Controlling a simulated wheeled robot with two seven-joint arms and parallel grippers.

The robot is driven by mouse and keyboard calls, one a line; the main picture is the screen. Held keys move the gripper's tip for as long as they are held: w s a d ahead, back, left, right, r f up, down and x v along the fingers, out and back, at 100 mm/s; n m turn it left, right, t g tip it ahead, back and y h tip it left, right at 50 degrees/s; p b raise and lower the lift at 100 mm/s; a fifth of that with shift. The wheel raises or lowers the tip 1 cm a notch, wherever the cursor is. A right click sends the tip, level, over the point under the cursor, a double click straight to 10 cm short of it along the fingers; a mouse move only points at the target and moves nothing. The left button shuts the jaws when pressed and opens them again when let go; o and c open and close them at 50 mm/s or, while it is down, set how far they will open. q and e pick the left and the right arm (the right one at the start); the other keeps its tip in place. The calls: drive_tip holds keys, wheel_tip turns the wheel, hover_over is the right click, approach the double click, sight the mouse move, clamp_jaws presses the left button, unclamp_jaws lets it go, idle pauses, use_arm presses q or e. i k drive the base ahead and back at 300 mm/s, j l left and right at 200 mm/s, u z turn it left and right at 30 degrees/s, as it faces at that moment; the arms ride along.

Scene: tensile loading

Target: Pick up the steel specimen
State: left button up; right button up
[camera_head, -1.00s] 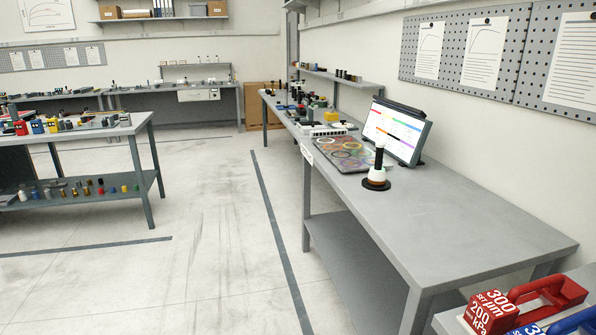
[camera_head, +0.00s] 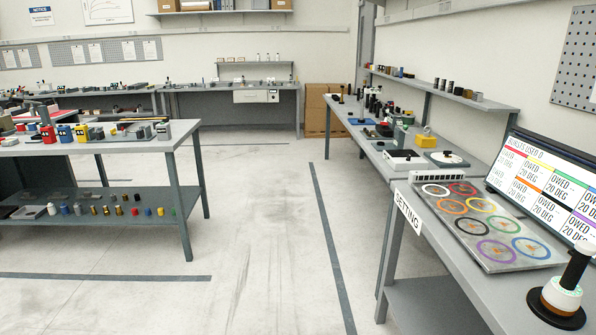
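I cannot pick out the steel specimen for certain. The left bench (camera_head: 85,141) carries several small blocks, including a red one (camera_head: 48,134), a yellow one (camera_head: 81,133) and grey metallic pieces (camera_head: 162,131) near its right end. Its lower shelf (camera_head: 100,217) holds a row of small coloured and metallic cylinders, too small to tell apart. Neither of my grippers shows in this view.
The right bench carries a board of coloured rings (camera_head: 478,236), a monitor (camera_head: 545,190) and a black-handled device (camera_head: 567,285). A white strip (camera_head: 436,177) lies behind the board. Clear floor (camera_head: 260,235) runs between the benches to the back bench (camera_head: 235,88).

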sight(361, 120)
drive_tip(key=i, duration=2.2)
drive_tip(key=i+z, duration=0.25)
drive_tip(key=i, duration=0.25)
drive_tip(key=i+j+z, duration=0.25)
drive_tip(key=i, duration=0.2)
drive_tip(key=i+j+z, duration=0.2)
drive_tip(key=i, duration=0.25)
drive_tip(key=i+j+z, duration=0.25)
drive_tip(key=i+j, duration=0.2)
drive_tip(key=i, duration=0.2)
drive_tip(key=i+j, duration=0.2)
drive_tip(key=i, duration=0.25)
